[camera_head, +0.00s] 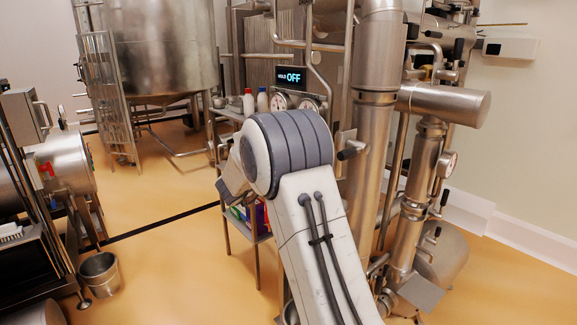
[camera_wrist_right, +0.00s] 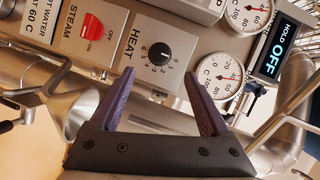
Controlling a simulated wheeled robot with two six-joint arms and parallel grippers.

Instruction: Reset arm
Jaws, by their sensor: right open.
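My right gripper (camera_wrist_right: 159,74) is open and empty in the right wrist view, its two purple fingers spread apart. Beyond the fingers is a metal control panel with a black HEAT knob (camera_wrist_right: 160,54), a red STEAM switch (camera_wrist_right: 91,27) and two round gauges (camera_wrist_right: 220,78). The knob shows in the gap between the fingertips; I cannot tell the distance, but no contact is visible. My right arm (camera_head: 300,200) rises through the middle of the head view, and its gripper is hidden behind it. My left gripper is not in view.
A display (camera_head: 290,76) reads HOLD OFF above the panel. Steel pipes (camera_head: 372,150) stand close to the right of my arm. Bottles (camera_head: 248,101) stand left of the gauges. A bucket (camera_head: 100,274) is on the floor at left; open floor lies at left centre.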

